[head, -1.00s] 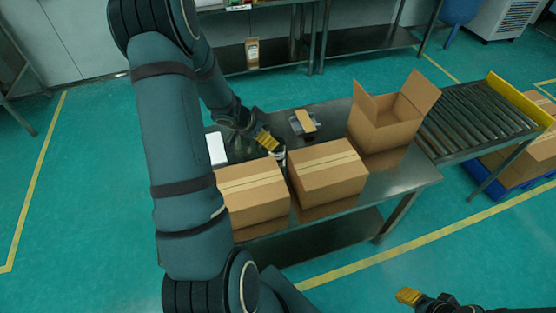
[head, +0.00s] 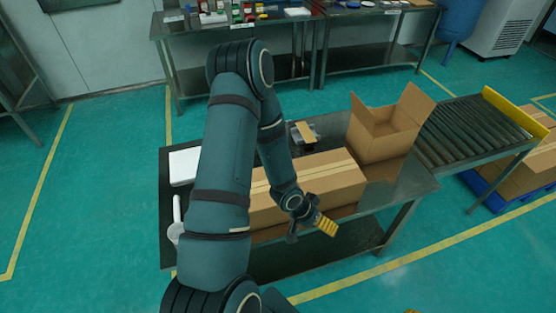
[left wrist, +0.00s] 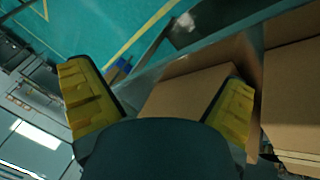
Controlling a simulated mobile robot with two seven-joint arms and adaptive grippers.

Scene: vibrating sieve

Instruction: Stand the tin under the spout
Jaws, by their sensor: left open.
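I cannot make out the tin or the spout in either view. My left gripper (head: 325,228) is open and appears empty, in front of the closed cardboard boxes (head: 330,176) on the near table. In the left wrist view its yellow fingers (left wrist: 165,105) are spread apart, with cardboard (left wrist: 185,95) showing between and beyond them. My left arm hides part of the table and boxes. Only a yellow tip of my right gripper (head: 411,311) shows at the bottom edge, so its jaws cannot be judged.
The steel table (head: 400,190) also holds an open carton (head: 385,130), a small device with a tan top (head: 304,132), a white flat item (head: 184,165) and a white object (head: 176,225). A roller conveyor (head: 465,130) adjoins at right. Back benches (head: 240,40) hold small items.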

